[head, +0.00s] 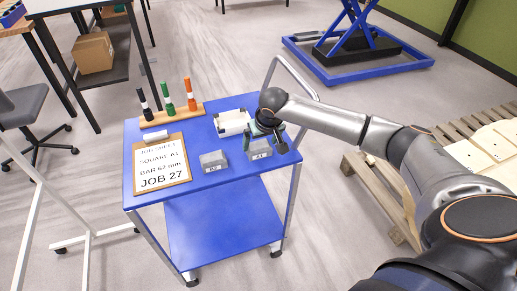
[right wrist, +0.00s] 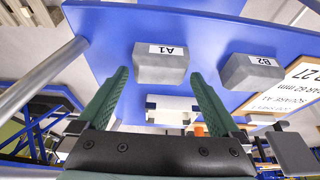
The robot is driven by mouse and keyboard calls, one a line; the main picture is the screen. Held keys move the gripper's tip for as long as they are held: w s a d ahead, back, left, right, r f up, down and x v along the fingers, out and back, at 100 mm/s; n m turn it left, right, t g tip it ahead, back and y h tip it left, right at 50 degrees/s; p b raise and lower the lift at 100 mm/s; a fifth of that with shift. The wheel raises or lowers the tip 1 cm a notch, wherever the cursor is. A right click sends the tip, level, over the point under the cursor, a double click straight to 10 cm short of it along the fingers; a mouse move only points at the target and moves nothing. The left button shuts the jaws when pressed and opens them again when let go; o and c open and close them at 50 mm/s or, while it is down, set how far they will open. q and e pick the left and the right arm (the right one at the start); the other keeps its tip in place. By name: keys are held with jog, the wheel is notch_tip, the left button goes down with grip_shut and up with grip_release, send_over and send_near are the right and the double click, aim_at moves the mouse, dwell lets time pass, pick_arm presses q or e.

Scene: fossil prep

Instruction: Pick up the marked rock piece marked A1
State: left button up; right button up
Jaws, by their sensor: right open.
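The rock piece marked A1 (head: 258,150) is a grey block with a white label, on the blue cart top near its right edge. In the right wrist view the A1 block (right wrist: 160,68) appears between my green fingertips, its label upside down. My right gripper (head: 270,138) is open at the A1 block and partly overlaps it in the head view. In the right wrist view the open gripper (right wrist: 159,78) has one finger towards each side of the block; I cannot tell whether they touch it. My left gripper is not in view.
A similar grey block marked B2 (head: 213,161) sits left of A1. A white tray (head: 232,123) stands behind them. A pen rack (head: 172,117) and a job sheet clipboard (head: 160,165) occupy the cart's left side. The cart (head: 222,180) has bare front space.

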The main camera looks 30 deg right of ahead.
aim_at(259, 145)
jog(key=shift+x, duration=1.55)
jog(key=shift+c, duration=0.2)
jog(key=shift+w+r, duration=0.1)
jog(key=shift+r, duration=0.05)
jog(key=c, duration=1.4)
